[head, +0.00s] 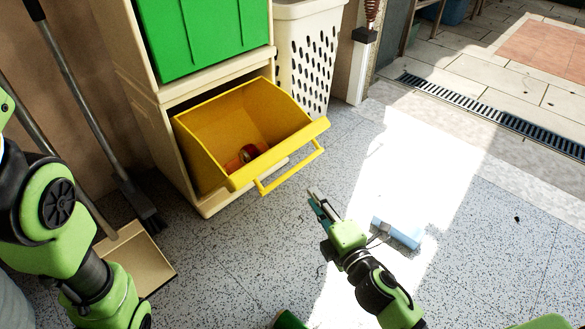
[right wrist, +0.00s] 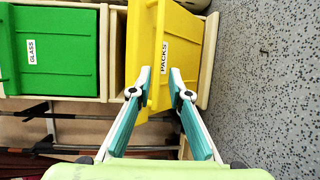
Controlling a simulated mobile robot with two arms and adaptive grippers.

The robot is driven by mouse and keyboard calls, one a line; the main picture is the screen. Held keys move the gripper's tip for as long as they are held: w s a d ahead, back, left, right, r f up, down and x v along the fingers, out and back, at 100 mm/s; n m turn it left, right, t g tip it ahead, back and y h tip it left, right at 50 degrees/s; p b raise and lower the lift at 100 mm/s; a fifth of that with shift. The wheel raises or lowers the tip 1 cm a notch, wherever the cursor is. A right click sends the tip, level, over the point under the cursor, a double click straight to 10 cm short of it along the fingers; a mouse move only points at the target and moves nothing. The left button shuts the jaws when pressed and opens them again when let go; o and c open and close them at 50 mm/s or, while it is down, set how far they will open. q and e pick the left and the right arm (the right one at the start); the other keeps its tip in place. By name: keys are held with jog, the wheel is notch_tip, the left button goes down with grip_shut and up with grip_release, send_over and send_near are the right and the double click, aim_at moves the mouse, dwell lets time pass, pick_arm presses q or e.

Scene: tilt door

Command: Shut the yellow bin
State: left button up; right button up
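The yellow bin (head: 235,135) is tilted open at the bottom of the cream cabinet, with a yellow bar handle (head: 292,167) along its front. A reddish-orange item (head: 243,156) lies inside it. In the right wrist view the yellow bin (right wrist: 178,50) carries a PACKS label. My right gripper (head: 312,195) is in front of the bin, below and right of the handle, and appears apart from it. Its fingers (right wrist: 160,72) are spread, with yellow showing between them and no clear contact. My left arm shows at the left edge, but its gripper is not in view.
A closed green bin (head: 205,35) sits above the yellow one. A white perforated basket (head: 308,55) stands right of the cabinet. A dustpan (head: 135,258) and broom (head: 130,190) stand at left. A light blue object (head: 402,232) lies on the floor. Floor ahead of the bin is mostly clear.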

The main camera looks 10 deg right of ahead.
aim_at(296, 171)
jog(key=b+x, duration=0.1)
jog(key=x, duration=0.5)
jog(key=b+x, duration=0.1)
jog(key=x, duration=0.5)
jog(key=shift+w+a+r, duration=0.1)
jog(key=shift+w+r, duration=0.05)
jog(key=shift+w, duration=0.25)
grip_shut()
